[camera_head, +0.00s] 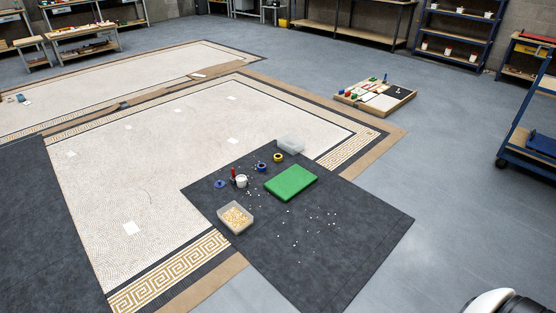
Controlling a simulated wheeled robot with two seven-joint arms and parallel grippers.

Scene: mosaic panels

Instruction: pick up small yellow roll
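The small yellow roll (278,157) lies on the dark grey mat (340,240), just above the green slab and below the clear plastic box. It is ring-shaped with a dark centre, and nothing covers it. A blue roll (261,166) lies a little to its left and is apart from it. Neither of my grippers shows in this view.
Around the roll are a green slab (291,182), a clear box (291,144), a white cup (241,181), a red bottle (233,174), a blue ring (219,184) and a bin of tan pieces (236,217). Small white chips are scattered. Grey floor (440,170) at right is clear.

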